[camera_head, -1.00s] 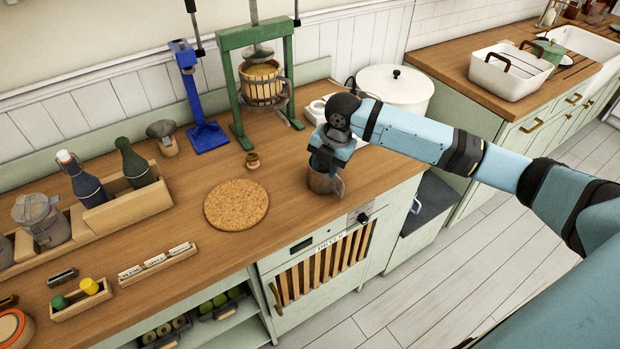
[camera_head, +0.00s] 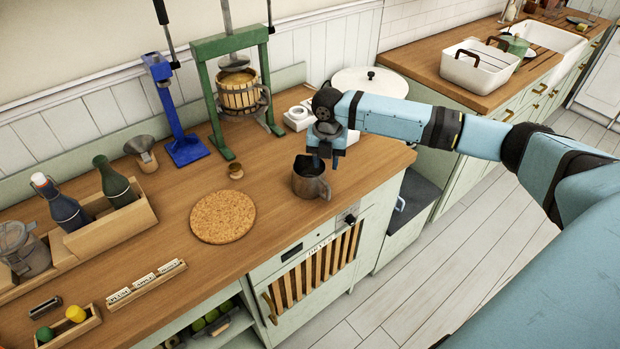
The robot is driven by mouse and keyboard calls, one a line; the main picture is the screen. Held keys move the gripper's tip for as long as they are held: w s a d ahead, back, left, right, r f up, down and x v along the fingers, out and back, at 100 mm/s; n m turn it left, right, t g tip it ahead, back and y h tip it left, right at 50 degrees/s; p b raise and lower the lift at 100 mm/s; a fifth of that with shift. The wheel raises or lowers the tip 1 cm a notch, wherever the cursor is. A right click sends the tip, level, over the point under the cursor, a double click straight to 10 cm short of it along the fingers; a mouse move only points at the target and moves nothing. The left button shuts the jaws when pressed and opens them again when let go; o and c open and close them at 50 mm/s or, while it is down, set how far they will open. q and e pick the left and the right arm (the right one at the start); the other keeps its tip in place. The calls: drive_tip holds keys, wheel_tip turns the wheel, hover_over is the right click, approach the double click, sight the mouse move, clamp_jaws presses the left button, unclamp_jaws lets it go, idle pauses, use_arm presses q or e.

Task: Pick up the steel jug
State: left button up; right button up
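The steel jug (camera_head: 309,182) stands upright on the wooden counter (camera_head: 262,205), near its front edge and above the oven front. Its dark open mouth and its handle on the right side show. My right gripper (camera_head: 325,163) points down just above the jug's rim and handle side. Its two fingers look apart with nothing between them; whether a fingertip touches the jug I cannot tell. My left gripper is out of view.
A green press (camera_head: 212,95) with a wooden basket stands at the back.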

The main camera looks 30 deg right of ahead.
sight(325, 174)
wheel_tip(325, 174, down, 5)
drive_tip(key=shift+a+f+p, duration=0.1)
drive_tip(key=shift+p, duration=0.25)
clamp_jaws()
